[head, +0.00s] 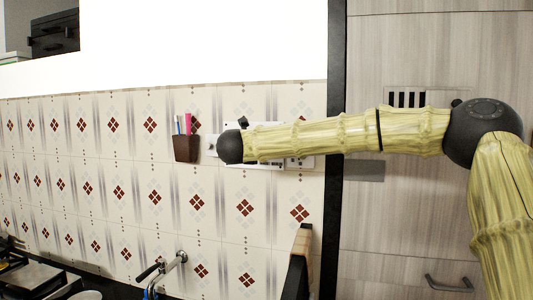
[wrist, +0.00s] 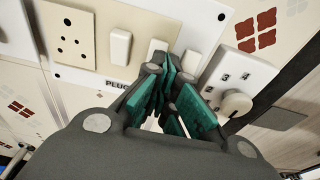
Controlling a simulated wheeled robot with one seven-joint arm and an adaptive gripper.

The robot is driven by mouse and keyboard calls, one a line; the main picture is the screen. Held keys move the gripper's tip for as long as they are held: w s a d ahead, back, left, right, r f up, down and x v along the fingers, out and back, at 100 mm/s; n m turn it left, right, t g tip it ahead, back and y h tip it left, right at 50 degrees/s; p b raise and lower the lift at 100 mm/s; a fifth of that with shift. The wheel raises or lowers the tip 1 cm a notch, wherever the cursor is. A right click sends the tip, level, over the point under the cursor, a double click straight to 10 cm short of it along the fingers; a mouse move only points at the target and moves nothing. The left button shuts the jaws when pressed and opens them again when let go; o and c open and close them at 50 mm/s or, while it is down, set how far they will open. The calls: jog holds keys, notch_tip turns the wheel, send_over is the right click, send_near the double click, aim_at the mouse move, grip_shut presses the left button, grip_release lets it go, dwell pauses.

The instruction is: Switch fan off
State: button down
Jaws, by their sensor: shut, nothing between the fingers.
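A white switch panel (wrist: 90,82) is on the tiled wall and fills the upper wrist view. It has a socket (wrist: 70,42) at left and a row of white rocker switches, with a left one (wrist: 121,45), a middle one (wrist: 157,48) and a right one (wrist: 191,62). A round fan-type knob (wrist: 235,103) sits on a numbered plate at right. My gripper (wrist: 165,68) is shut and empty, its teal-padded fingers over the lower part of the switch row. I cannot tell whether it touches a switch. In the head view the panel (head: 302,162) is mostly hidden behind my arm.
A brown holder (head: 186,148) with a pink item hangs on the wall left of the panel. A tap (head: 163,267) is below. A dark vertical frame (head: 336,60) and wood-look cabinet (head: 400,220) stand to the right.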

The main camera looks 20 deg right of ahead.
jog(key=b+v, duration=0.4)
jog(key=v, duration=0.8)
jog(key=shift+a+b, duration=0.35)
jog(key=shift+b, duration=0.05)
jog(key=shift+d+r, duration=0.1)
jog(key=shift+r, duration=0.05)
